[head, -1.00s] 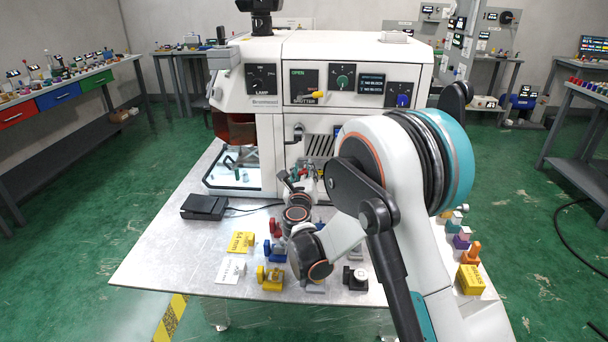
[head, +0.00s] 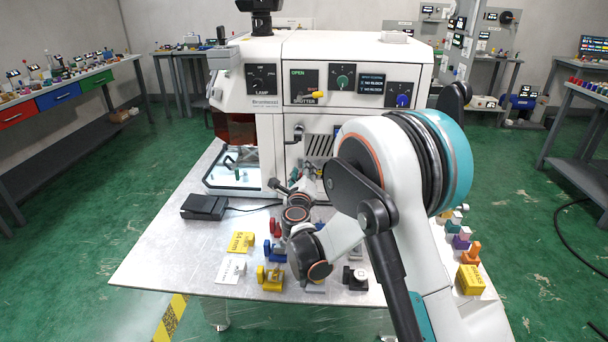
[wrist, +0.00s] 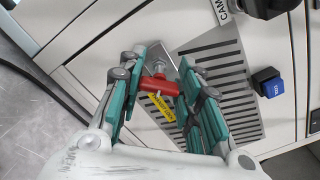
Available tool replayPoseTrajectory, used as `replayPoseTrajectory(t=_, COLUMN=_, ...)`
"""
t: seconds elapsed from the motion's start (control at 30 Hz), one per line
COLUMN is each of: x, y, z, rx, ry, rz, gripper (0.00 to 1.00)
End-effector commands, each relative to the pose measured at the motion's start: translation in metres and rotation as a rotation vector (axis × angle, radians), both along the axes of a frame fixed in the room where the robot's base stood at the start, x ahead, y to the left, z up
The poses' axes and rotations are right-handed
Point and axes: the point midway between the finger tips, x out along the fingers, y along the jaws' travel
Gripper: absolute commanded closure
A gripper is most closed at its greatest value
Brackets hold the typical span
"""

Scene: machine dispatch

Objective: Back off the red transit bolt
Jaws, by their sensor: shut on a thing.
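The red transit bolt (wrist: 158,86) shows in the wrist view as a red T-shaped handle on a metal bracket at the machine's grilled front panel. A yellow tag (wrist: 163,106) with dark lettering hangs by it. My gripper (wrist: 162,70) has its teal fingers on both sides of the red handle and is shut on it. In the head view my gripper (head: 307,178) is at the lower front of the white machine (head: 350,62), largely behind my wrist, and the bolt cannot be made out there.
A blue knob (wrist: 268,83) sits on the panel to the right in the wrist view. A black pedal (head: 204,207) with a cable lies at left.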

Motion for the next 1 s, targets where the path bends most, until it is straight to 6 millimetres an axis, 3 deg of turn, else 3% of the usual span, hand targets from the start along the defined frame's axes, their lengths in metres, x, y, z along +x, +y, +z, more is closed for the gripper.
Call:
replayPoseTrajectory(t=0.3, x=0.0007, y=0.0004, z=-0.0001, rx=-0.228, ry=0.008, rz=0.0, gripper=0.87)
replayPoseTrajectory(t=0.57, x=0.0007, y=0.0005, z=-0.0002, rx=-0.262, ry=0.009, rz=0.0, gripper=0.87)
replayPoseTrajectory(t=0.6, x=0.0008, y=0.0004, z=-0.0001, rx=-0.262, ry=0.009, rz=0.0, gripper=0.66)
replayPoseTrajectory(t=0.7, x=0.0007, y=0.0004, z=-0.0001, rx=-0.261, ry=0.009, rz=0.0, gripper=0.45)
replayPoseTrajectory(t=1.0, x=0.0003, y=0.0005, z=-0.0005, rx=-0.26, ry=0.009, rz=0.0, gripper=0.45)
